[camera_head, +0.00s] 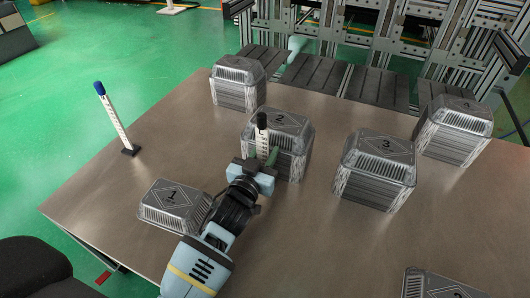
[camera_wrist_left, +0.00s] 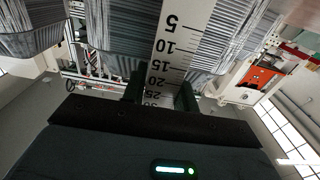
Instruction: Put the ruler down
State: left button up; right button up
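My left gripper (camera_head: 263,157) is shut on a white ruler (camera_head: 263,138) with a black top end. The ruler stands roughly upright between the fingers, in front of the stack of foil trays marked 2 (camera_head: 295,125). In the left wrist view the ruler (camera_wrist_left: 178,38) shows black marks and numbers, with a finger on each side. Its lower end is hidden by the gripper in the head view, so I cannot tell whether it touches the table (camera_head: 310,235). My right gripper is not in view.
A second white ruler-like strip (camera_head: 113,118) with a blue top stands in a black base at the table's left. Foil tray 1 (camera_head: 172,205) lies left of my arm. Tray stacks stand at the back (camera_head: 238,85), at 3 (camera_head: 378,175) and right (camera_head: 453,135).

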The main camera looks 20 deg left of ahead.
pick_arm(q)
jog(key=shift+o, duration=1)
jog(key=shift+s+f+g, duration=0.2)
jog(key=shift+f+g, duration=0.1)
jog(key=shift+f, duration=0.7)
jog(key=shift+r, duration=0.2)
jog(key=shift+r+p, duration=0.4)
jog(key=shift+r, duration=0.05)
jog(key=s+p, duration=0.1)
jog(key=s, duration=1)
jog(key=shift+s+a+r+p, duration=0.2)
jog(key=shift+s+r+p, duration=0.1)
jog(key=shift+p, duration=0.1)
